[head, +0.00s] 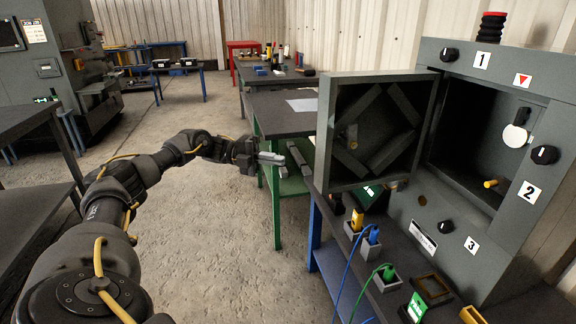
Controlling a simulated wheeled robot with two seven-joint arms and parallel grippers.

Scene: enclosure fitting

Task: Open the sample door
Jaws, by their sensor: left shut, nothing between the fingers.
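The sample door (377,133) is a square dark grey panel with diagonal braces on its inner face. It stands swung wide open to the left of the grey enclosure (482,235), baring the dark opening (470,120). Inside the opening are a white round part (516,133) and a small yellow peg (491,184). My left gripper (276,159) is shut and empty, to the left of the door and apart from it. My right gripper is not in view.
The enclosure carries black knobs (449,54), number labels and a red-black stack (491,27) on top. In front are plugs with blue (373,236) and green (387,272) cables. A green-legged table (285,121) stands behind my left gripper. Open floor (215,245) lies left of the bench.

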